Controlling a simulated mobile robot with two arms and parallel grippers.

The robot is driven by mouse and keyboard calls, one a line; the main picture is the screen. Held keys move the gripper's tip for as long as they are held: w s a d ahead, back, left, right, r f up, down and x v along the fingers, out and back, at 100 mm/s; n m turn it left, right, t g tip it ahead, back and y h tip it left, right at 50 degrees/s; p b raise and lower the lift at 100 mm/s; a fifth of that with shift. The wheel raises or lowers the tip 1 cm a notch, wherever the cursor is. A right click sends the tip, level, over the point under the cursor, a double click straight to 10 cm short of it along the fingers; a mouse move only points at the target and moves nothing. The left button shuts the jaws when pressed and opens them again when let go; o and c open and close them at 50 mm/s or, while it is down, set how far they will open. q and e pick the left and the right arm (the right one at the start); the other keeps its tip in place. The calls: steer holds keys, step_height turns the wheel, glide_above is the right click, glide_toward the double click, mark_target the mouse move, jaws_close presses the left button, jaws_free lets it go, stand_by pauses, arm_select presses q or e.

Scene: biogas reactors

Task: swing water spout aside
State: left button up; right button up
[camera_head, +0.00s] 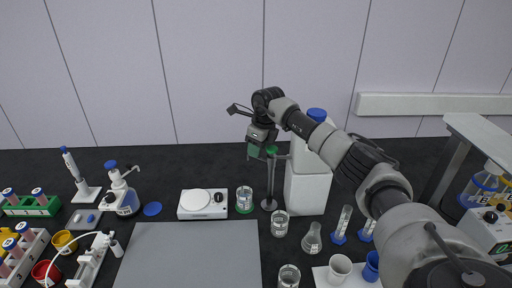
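My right arm reaches in from the lower right. Its gripper (258,143) is small and dark, above the beaker on the green mat and left of the white canister. A white canister (307,190) with a blue cap (317,114) stands at the back, partly hidden by my arm. A thin spout (281,157) seems to come out of its left side, near a dark upright rod (270,180) on a round base. Green shows around the gripper and the rod's top. I cannot tell whether the gripper touches the spout or how its fingers stand. My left gripper is out of view.
A beaker (244,195) stands on a green mat, right of a white hotplate (203,203). Another beaker (280,223), a flask (312,238) and cylinders (342,224) stand near my arm. A grey mat (188,255) lies bare in front. Bottles and racks fill the left.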

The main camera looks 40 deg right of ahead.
steer(key=shift+d+f+b, duration=0.3)
steer(key=shift+d+b, duration=0.15)
steer(key=shift+d, duration=0.3)
steer(key=shift+d+f+b, duration=0.25)
steer(key=shift+d+b, duration=0.2)
steer(key=shift+d, duration=0.25)
stand_by(1.2)
steer(key=shift+a+p, duration=0.15)
steer(key=shift+p, duration=0.2)
steer(key=w+p+v, duration=0.1)
steer(key=p+v, duration=0.4)
steer(key=v, duration=0.1)
steer(key=shift+w+d+r+p, duration=0.3)
steer(key=shift+w+r, duration=0.15)
steer(key=shift+f, duration=0.1)
stand_by(0.5)
